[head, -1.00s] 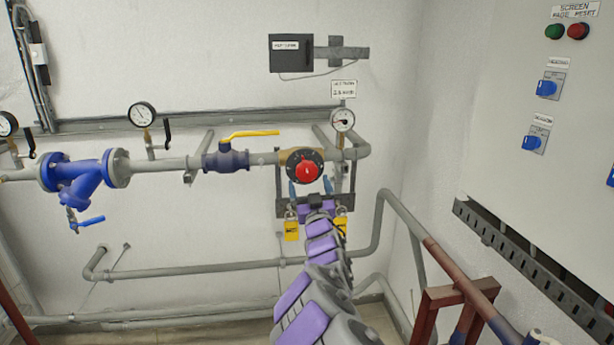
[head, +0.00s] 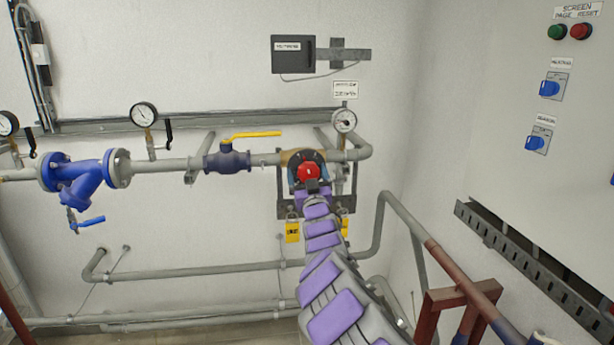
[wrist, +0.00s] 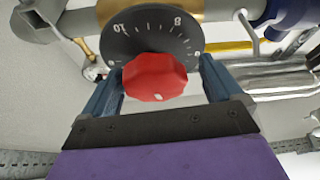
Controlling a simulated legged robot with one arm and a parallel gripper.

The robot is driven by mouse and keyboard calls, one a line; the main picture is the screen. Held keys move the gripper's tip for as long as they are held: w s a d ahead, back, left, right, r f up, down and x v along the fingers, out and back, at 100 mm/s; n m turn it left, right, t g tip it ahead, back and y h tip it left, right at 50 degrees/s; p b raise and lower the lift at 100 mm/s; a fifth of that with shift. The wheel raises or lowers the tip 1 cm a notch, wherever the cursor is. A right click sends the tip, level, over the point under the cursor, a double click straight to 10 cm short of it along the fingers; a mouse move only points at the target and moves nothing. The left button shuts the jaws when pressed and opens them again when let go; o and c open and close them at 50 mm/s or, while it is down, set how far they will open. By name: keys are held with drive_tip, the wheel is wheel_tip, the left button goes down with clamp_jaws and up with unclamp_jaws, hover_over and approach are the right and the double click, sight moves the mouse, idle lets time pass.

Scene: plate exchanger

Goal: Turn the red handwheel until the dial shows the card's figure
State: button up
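The red handwheel (head: 308,172) sits in front of a round black numbered plate on the wall pipe; in the wrist view the handwheel (wrist: 155,77) shows a white mark at its lower rim. The black plate (wrist: 150,35) carries white figures, among them 10 and 8. My gripper (wrist: 158,75) is open, with one blue-grey finger on each side of the handwheel. A gap shows at the right finger; I cannot tell whether the left one touches. The round dial (head: 344,120) is right of the handwheel. The card (head: 346,90) hangs above it, its writing too small to read.
A yellow-handled valve (head: 228,160) is on the pipe to the left. A yellow tag (head: 292,231) hangs below the handwheel from a dark bracket (head: 283,208). A grey pipe (head: 378,225) bends at the right, near a red-brown frame (head: 425,315).

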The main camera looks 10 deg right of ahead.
drive_tip(key=shift+d, duration=0.3)
drive_tip(key=c, duration=0.9)
drive_tip(key=shift+c, duration=0.2)
drive_tip(key=shift+n, duration=0.3)
